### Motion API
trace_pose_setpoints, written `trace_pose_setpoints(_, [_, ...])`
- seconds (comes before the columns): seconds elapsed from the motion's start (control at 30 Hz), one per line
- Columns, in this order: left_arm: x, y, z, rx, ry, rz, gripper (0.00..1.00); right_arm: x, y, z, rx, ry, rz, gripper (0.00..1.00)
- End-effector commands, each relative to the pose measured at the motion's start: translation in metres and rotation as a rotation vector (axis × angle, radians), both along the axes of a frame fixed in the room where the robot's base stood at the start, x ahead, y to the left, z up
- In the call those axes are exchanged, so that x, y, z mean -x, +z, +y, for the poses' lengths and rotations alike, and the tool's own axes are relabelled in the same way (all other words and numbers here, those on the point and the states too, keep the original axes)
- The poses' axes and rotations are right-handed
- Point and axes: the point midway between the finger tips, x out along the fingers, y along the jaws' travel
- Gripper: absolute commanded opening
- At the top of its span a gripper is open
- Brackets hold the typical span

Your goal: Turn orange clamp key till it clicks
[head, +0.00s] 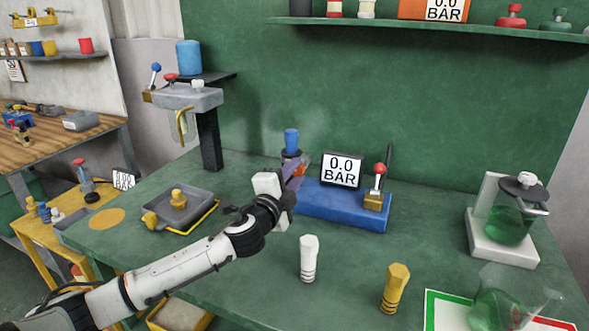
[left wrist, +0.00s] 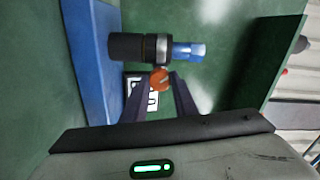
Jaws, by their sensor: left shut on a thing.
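The orange clamp key (left wrist: 159,78) sits between the two dark fingers of my left gripper (left wrist: 157,88) in the left wrist view. It is on the side of a dark fitting (left wrist: 126,46) with a silver collar and a blue top (left wrist: 188,51). In the head view the blue top (head: 291,140) stands upright at the left end of a blue base (head: 340,205). My left gripper (head: 294,176) reaches the fitting there and is shut on the key, hiding most of it. My right gripper is not in view.
A gauge display (head: 342,171) reading 0.0 BAR and a red-knobbed lever (head: 379,171) stand on the blue base. A white fitting (head: 308,258) and a yellow fitting (head: 395,288) stand in front. A grey tray (head: 196,217) is left; a flask stand (head: 493,247) is right.

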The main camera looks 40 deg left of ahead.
Motion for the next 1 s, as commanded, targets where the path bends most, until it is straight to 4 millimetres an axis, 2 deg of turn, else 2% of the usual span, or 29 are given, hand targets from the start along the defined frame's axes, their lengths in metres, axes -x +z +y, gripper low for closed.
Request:
trace_pose_setpoints(0.3, [0.0000, -0.0002, -0.0004, -0.078, -0.001, 0.019, 0.04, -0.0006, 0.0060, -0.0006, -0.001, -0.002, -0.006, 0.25])
trace_pose_setpoints(0.73, [0.0000, -0.0007, -0.0006, -0.084, -0.001, 0.021, 0.04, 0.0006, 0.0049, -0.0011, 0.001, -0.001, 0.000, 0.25])
trace_pose_setpoints(0.77, [0.0000, -0.0007, -0.0006, -0.084, -0.001, 0.021, 0.29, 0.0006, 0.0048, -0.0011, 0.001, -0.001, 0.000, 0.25])
trace_pose_setpoints(0.8, [0.0000, -0.0007, -0.0006, -0.084, -0.001, 0.021, 0.36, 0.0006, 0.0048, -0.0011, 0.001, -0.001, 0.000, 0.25])
trace_pose_setpoints(0.87, [0.0000, -0.0006, -0.0005, -0.083, -0.001, 0.021, 0.45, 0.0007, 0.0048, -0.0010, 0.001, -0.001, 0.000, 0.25])
trace_pose_setpoints(1.0, [0.0000, -0.0005, -0.0004, -0.084, -0.001, 0.020, 0.45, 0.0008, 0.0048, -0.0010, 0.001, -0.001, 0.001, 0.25])
